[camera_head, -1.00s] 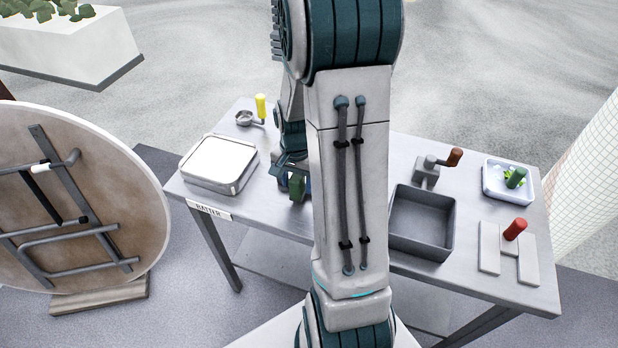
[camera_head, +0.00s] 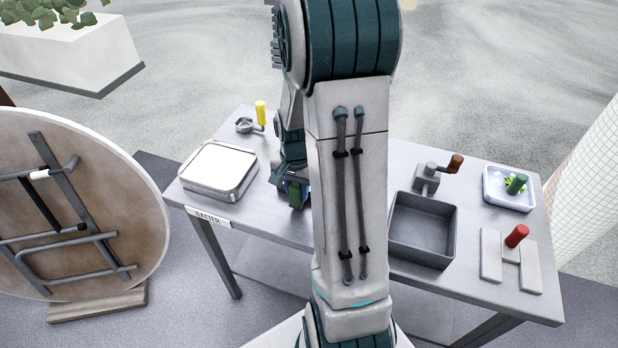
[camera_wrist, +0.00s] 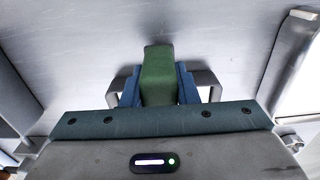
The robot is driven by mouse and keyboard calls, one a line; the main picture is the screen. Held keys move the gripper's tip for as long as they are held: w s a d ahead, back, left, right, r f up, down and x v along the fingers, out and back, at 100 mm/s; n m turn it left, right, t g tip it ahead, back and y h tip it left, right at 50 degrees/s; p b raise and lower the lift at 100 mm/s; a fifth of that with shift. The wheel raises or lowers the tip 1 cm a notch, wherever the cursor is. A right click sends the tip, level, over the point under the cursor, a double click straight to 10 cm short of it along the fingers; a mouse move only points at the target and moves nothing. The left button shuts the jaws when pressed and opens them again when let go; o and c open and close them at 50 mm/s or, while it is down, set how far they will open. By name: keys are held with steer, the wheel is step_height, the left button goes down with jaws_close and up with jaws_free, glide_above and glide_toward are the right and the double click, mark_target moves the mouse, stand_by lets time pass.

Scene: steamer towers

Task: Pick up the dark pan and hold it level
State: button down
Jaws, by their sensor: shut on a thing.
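The dark pan (camera_head: 398,242) is an open, square, dark grey tray. It lies flat on the table right of my arm in the head view. A grey wall at the left edge of the wrist view (camera_wrist: 14,98) may be its side. My gripper (camera_head: 293,193) is low over the table, left of the pan and apart from it. In the wrist view my blue fingers (camera_wrist: 158,88) are shut on a green block (camera_wrist: 158,62), perhaps a handle. What is under the block is hidden. My arm hides part of the table beside the pan.
A light-lidded box (camera_head: 220,168) stands at left by a BATTER label (camera_head: 210,218). A yellow-handled cup (camera_head: 246,125) is behind it. A brown-handled block (camera_head: 427,178) is behind the pan; a white tray (camera_head: 492,198) and a red-handled piece (camera_head: 516,236) are at right.

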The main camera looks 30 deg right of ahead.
steer(key=shift+r+p, duration=0.6)
steer(key=shift+r, duration=0.35)
steer(key=shift+r+p, duration=1.75)
steer(key=shift+r, duration=0.75)
steer(key=c, duration=1.8)
jaws_free()
steer(key=shift+c, duration=0.2)
jaws_close()
